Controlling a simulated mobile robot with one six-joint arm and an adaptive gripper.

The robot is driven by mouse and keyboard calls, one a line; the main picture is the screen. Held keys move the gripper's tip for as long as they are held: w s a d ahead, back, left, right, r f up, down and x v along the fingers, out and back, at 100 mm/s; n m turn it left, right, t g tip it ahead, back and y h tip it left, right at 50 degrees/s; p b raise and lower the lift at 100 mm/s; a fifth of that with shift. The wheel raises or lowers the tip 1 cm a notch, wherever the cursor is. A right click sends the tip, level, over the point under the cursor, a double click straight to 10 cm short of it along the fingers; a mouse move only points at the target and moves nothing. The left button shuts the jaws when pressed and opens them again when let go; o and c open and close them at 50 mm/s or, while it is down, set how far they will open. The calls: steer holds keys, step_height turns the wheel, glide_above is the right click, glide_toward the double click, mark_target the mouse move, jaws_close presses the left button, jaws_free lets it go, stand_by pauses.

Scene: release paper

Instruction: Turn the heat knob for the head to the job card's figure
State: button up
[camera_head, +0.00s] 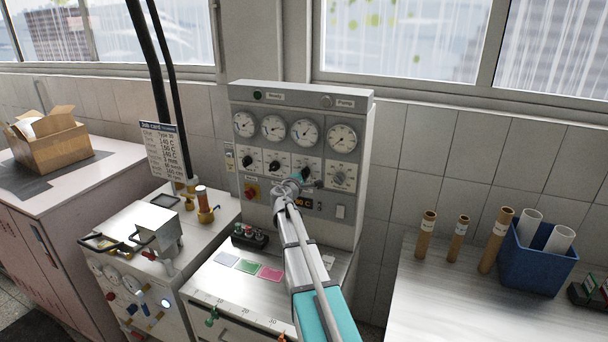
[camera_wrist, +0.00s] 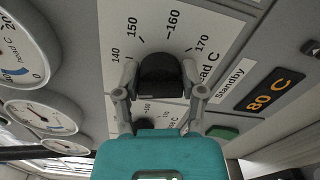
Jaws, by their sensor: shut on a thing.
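The black heat knob (camera_wrist: 160,76) is between my fingers in the wrist view. Its scale reads 140, 150, 160 and 170, and a partly hidden label ends in "ad C". I cannot make out its pointer mark. My gripper (camera_wrist: 161,82) is shut on this knob, one finger at each side. In the head view my gripper (camera_head: 302,178) reaches the lower panel of the grey control box (camera_head: 350,120) and hides most of the knob. The job card (camera_head: 162,150) stands left of the box; its small lines of figures are hard to read.
An orange display (camera_wrist: 269,90) reads 80 C beside a "Standby" label. Gauges (camera_head: 304,132) line the box above the knobs. A red button (camera_head: 251,191) and other knobs (camera_head: 274,165) sit left of my gripper. Cardboard tubes (camera_head: 459,238) and a blue bin (camera_head: 540,262) stand right.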

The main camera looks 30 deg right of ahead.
steer(key=shift+m, duration=1.5)
steer(key=o, duration=1.1)
steer(key=shift+o, duration=0.2)
steer(key=shift+s+a, duration=0.1)
steer(key=shift+a, duration=0.05)
steer(key=v, duration=1.1)
steer(key=shift+s+a, duration=0.25)
steer(key=shift+f, duration=0.1)
